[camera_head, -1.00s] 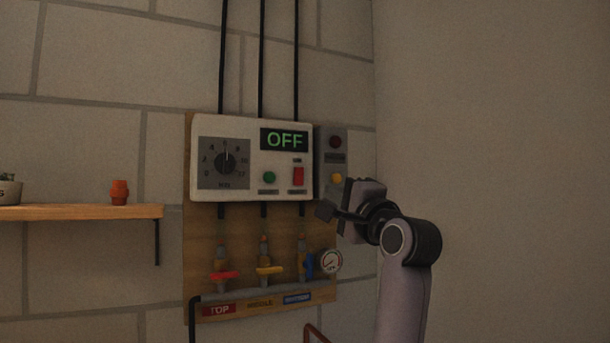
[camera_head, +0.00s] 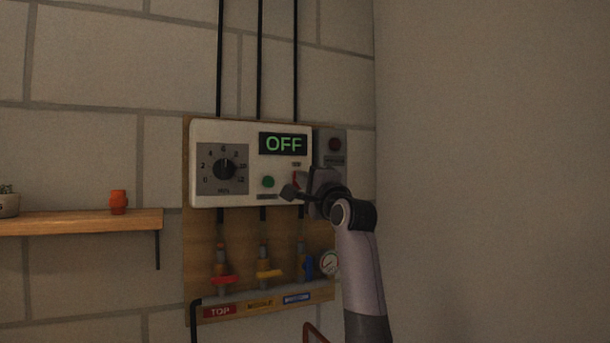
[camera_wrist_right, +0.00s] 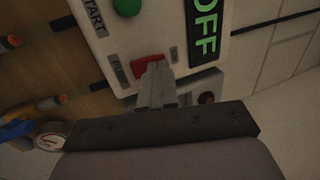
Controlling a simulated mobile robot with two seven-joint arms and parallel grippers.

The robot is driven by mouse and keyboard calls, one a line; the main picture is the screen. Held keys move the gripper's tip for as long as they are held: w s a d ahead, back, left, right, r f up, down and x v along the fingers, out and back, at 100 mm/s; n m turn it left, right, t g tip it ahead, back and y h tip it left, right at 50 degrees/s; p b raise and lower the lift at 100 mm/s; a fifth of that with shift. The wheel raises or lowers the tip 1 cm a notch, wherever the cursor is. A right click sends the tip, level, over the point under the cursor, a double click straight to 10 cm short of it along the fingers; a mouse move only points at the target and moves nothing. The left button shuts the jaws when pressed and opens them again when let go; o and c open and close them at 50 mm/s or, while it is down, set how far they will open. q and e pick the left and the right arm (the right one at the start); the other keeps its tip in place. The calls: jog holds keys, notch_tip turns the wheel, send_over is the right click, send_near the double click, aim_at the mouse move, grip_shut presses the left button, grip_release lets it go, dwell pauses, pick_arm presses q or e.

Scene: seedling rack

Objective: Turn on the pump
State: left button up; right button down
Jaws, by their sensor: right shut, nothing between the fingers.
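The white pump control box (camera_head: 202,193) hangs on a wooden board on the wall. Its display (camera_head: 283,144) reads OFF in green letters. A dial (camera_head: 223,169) is on its left and a green button (camera_head: 268,182) at its lower middle. In the right wrist view the green button (camera_wrist_right: 127,6) sits by the word START. The red switch (camera_head: 297,178) is partly hidden behind my right gripper (camera_head: 288,192). In the right wrist view my shut, empty fingertips (camera_wrist_right: 156,70) are at the red switch (camera_wrist_right: 146,63); I cannot tell whether they touch. My left gripper is out of view.
A grey side box with a dark red lamp (camera_head: 335,144) adjoins the control box on the right. Below are red, yellow and blue valves (camera_head: 268,273) and a gauge (camera_head: 329,262). A wooden shelf (camera_head: 80,221) with small pots (camera_head: 118,202) is at left.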

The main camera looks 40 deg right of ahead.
jog(key=shift+w+d, duration=0.1)
jog(key=shift+w, duration=0.15)
